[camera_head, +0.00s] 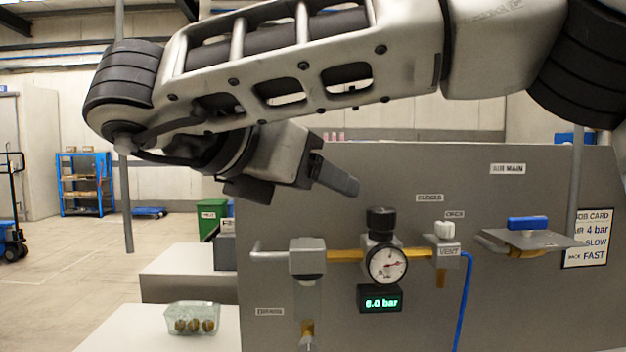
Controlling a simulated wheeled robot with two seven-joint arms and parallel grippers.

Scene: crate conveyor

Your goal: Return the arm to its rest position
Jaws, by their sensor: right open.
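My right arm (400,60) reaches in from the right and spans the top of the head view. It bends down at the left, and my right gripper (318,175) hangs in front of the grey panel, pointing down and right. The gripper is open, with nothing seen between its fingers. It is above and left of the pressure gauge (387,264) and appears apart from the fittings. My left gripper is not in view.
The grey panel (520,285) carries a green display reading 6.0 bar (380,301), a vent valve (446,250), a blue-handled valve (528,223) and a job card (588,238). A clear tub (192,318) with small brown items stands on a white surface at lower left. Open floor lies beyond.

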